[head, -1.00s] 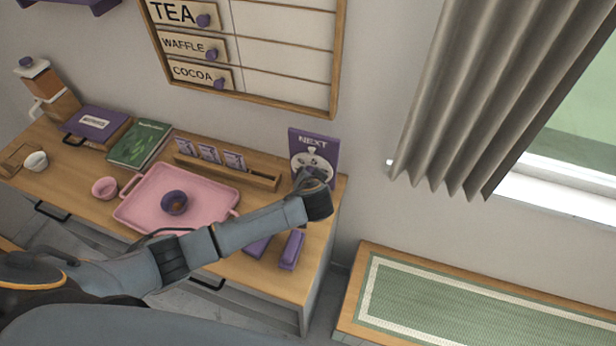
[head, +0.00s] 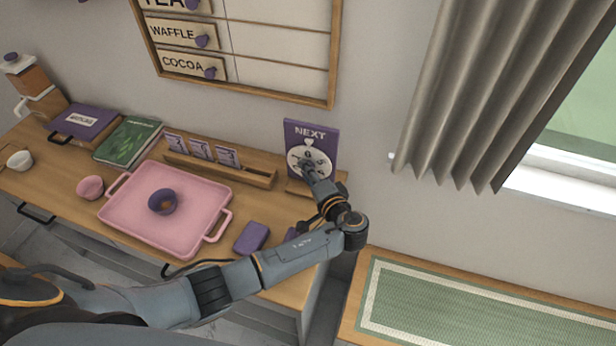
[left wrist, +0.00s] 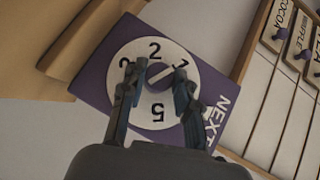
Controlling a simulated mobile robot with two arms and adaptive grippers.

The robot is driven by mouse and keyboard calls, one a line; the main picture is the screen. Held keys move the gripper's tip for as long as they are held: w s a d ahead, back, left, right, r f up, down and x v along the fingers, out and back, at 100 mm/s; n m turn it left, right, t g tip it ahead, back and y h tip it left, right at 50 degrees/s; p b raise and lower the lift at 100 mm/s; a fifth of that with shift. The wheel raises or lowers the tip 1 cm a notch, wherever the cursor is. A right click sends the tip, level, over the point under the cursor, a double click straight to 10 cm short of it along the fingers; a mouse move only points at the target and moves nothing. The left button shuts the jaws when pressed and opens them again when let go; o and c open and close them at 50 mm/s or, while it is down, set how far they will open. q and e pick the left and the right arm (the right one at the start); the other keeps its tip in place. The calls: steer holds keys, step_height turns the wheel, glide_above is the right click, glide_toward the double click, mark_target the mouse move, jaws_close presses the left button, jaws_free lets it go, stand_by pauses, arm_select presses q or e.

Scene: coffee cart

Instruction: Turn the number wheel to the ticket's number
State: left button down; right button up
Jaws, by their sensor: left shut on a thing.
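The purple NEXT sign (head: 311,130) stands upright at the right end of the counter. Its white number wheel (head: 322,157) is partly hidden by my left gripper (head: 309,172). In the left wrist view the wheel (left wrist: 143,46) shows a 2, a 1 and a 5; another digit is partly covered by a finger. My left gripper (left wrist: 160,76) is shut on the wheel's central knob (left wrist: 160,79), one finger on each side. My right gripper is not in view.
A pink tray (head: 212,187) with a purple bowl (head: 162,202) lies left of my arm. A purple block (head: 251,237) lies at the counter's front. A menu board (head: 282,59) hangs above, and a curtain (head: 480,90) hangs at right.

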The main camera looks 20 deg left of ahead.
arm_select(q)
steer(key=shift+y, duration=0.3)
stand_by(0.4)
steer(key=c, duration=1)
jaws_free()
steer(key=shift+w, duration=0.1)
steer(key=v, duration=1.2)
steer(key=shift+a+f, duration=0.1)
steer(key=shift+f, duration=0.05)
